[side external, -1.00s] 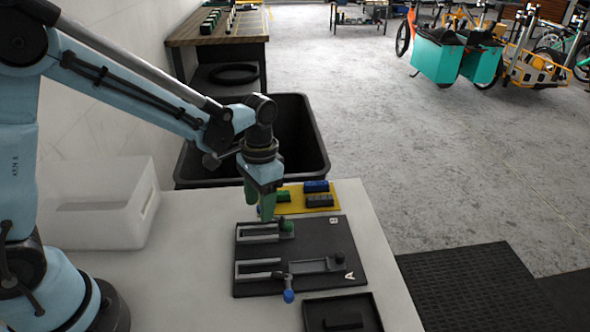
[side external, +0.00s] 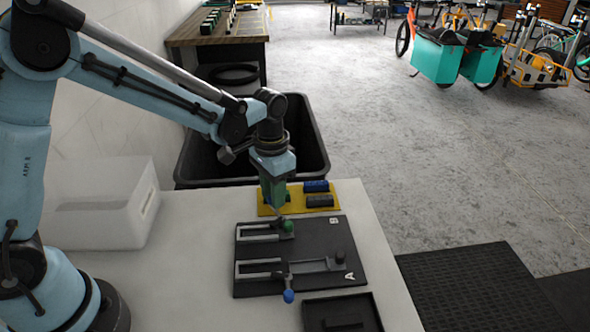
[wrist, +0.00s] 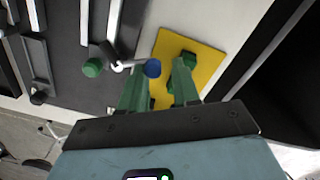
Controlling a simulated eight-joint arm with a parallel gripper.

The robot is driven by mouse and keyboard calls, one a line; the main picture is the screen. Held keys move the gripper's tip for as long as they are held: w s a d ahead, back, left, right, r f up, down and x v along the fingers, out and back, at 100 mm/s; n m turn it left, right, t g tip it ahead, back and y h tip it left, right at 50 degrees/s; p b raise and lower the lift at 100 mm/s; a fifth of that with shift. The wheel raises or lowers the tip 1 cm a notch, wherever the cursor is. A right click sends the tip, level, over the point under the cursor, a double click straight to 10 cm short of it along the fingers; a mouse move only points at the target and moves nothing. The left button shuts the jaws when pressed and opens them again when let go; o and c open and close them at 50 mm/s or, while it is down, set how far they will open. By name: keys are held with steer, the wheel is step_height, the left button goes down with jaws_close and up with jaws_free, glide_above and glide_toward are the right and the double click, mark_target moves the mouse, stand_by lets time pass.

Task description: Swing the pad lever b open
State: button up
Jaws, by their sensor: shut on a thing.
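Pad lever b is on the far half of the black board (side external: 312,243), by the white B mark. In the side view its thin arm (side external: 277,213) runs from near a green knob (side external: 288,227) up to my gripper (side external: 271,203). In the wrist view the lever's blue ball (wrist: 152,68) lies at the fingertips of my gripper (wrist: 164,68), against the left finger. My gripper is shut on this ball. Lever a, with its own blue ball (side external: 288,296), sticks out toward the near edge of the board.
A black tray (side external: 343,312) is in front. A white bin (side external: 100,215) stands at the left, and a large black bin (side external: 318,150) stands behind the table.

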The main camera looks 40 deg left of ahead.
steer(key=shift+w+a+f, duration=0.2)
steer(key=shift+w+a, duration=0.05)
steer(key=shift+w, duration=0.25)
steer(key=shift+w+d, duration=0.3)
steer(key=shift+w, duration=0.2)
jaws_close()
steer(key=shift+w+d, duration=0.2)
steer(key=shift+d, duration=0.4)
steer(key=o, duration=0.5)
jaws_free()
steer(key=shift+r, duration=0.15)
steer(key=shift+o, duration=0.3)
step_height(320, 180, up, 7)
steer(key=shift+a+r, duration=0.15)
steer(key=shift+w, duration=0.1)
